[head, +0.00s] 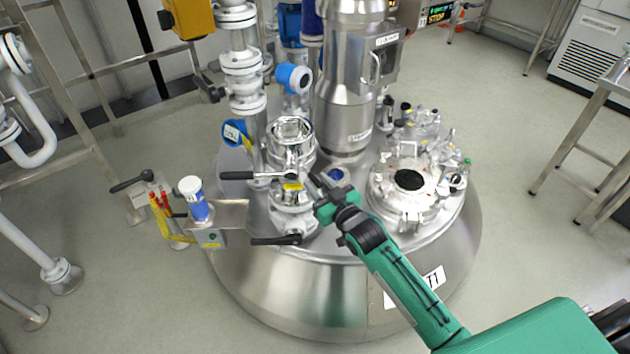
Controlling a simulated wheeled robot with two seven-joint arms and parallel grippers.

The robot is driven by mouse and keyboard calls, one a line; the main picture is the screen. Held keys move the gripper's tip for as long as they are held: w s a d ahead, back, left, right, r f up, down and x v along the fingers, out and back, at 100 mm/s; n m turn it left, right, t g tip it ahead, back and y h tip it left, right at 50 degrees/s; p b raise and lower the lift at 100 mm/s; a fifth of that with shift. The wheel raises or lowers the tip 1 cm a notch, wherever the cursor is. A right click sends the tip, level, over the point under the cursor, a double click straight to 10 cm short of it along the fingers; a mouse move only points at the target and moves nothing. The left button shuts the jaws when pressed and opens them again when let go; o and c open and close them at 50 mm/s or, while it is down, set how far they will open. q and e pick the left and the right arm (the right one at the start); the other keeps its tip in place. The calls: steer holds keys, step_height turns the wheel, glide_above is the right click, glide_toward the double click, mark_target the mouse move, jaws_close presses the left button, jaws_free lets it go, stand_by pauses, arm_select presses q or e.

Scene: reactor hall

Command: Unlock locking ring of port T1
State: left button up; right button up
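The steel vessel (300,290) fills the middle, with a white label (420,287) ending in "T1" on its front wall. On its lid, at the front left, stands a metal port assembly (290,215) with a yellow tag and two black-gripped handles, an upper one (237,176) and a lower one (275,240). I cannot tell which part is the locking ring or how it is turned. My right gripper (317,184) is just right of this assembly, close to the yellow tag; whether it touches is unclear. Its fingers are small and dark, so their opening is unclear. My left gripper is out of view.
A round manway (408,212) with clamps sits right of my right arm. A tall steel column (345,110) rises behind. A side bracket (225,220) holds a blue-and-white container (194,199) and red-handled tools (160,205).

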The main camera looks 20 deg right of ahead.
steer(key=shift+x, duration=1)
jaws_close()
